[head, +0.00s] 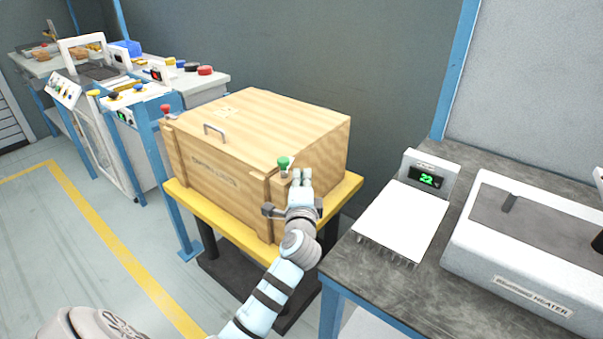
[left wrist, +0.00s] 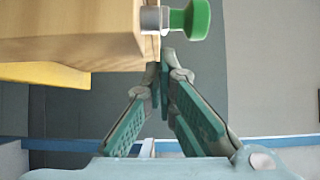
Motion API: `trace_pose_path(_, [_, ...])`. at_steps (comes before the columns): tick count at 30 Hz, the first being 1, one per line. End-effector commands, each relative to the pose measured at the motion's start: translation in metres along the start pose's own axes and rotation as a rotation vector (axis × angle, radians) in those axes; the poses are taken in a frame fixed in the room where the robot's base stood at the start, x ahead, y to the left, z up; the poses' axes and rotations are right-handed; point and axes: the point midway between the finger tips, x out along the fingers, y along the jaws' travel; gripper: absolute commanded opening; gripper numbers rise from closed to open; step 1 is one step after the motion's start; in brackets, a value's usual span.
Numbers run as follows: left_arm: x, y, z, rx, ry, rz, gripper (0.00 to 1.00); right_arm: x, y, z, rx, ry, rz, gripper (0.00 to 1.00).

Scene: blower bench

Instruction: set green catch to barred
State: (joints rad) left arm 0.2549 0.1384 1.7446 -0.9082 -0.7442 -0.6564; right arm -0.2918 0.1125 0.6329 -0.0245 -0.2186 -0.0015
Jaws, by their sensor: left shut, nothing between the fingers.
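The green catch (head: 284,163) is a green knob on a metal stem at the near right corner of a wooden crate (head: 225,170). In the left wrist view the green knob (left wrist: 190,19) sits at the top, its grey stem against the crate's wooden edge (left wrist: 75,30). My left gripper (head: 301,176) is just to the right of the knob in the head view. In the left wrist view its fingertips (left wrist: 166,62) are together, close to the stem and crate edge; I cannot tell whether they touch. The fingers are shut and empty. My right gripper is not in view.
A metal bench (head: 400,279) on the right carries a display scale (head: 430,178) and a heater box (head: 535,250). Another bench with equipment stands at the back left.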

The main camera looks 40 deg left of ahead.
Motion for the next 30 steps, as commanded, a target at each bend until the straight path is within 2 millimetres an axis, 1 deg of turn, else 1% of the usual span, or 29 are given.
trace_pose_path(1, [-0.01, 0.001, -0.001, -0.001, 0.001, 0.002, 0.0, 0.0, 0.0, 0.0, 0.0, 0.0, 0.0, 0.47])
trace_pose_path(3, [-0.022, 0.001, 0.0, -0.002, 0.0, 0.002, 0.0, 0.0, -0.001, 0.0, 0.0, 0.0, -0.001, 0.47])
trace_pose_path(6, [-0.036, 0.001, -0.001, -0.002, 0.002, 0.002, 0.0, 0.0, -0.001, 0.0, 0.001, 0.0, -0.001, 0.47])
trace_pose_path(8, [-0.041, 0.001, -0.001, 0.0, 0.001, 0.002, 0.0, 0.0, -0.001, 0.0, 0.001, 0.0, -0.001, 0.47])
trace_pose_path(11, [-0.045, 0.0, -0.001, 0.001, 0.001, 0.001, 0.0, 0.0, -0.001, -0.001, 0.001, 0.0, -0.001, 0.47])
trace_pose_path(18, [-0.045, 0.0, -0.001, 0.0, 0.001, 0.001, 0.0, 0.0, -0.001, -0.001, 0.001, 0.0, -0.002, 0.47])
trace_pose_path(20, [-0.046, 0.004, 0.001, -0.011, -0.001, 0.012, 0.0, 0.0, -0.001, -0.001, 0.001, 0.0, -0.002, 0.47])
trace_pose_path(23, [-0.057, 0.024, 0.01, -0.082, -0.011, 0.08, 0.0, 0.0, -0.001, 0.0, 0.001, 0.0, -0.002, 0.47])
trace_pose_path(26, [-0.084, 0.067, 0.028, -0.236, -0.043, 0.235, 0.0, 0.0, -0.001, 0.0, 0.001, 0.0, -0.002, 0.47])
trace_pose_path(27, [-0.101, 0.089, 0.036, -0.314, -0.064, 0.32, 0.0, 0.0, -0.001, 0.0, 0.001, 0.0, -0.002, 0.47])
trace_pose_path(29, [-0.132, 0.122, 0.047, -0.434, -0.105, 0.459, 0.0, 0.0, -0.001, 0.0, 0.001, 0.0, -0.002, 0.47])
trace_pose_path(30, [-0.154, 0.141, 0.053, -0.504, -0.136, 0.55, 0.0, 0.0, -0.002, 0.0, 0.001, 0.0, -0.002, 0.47])
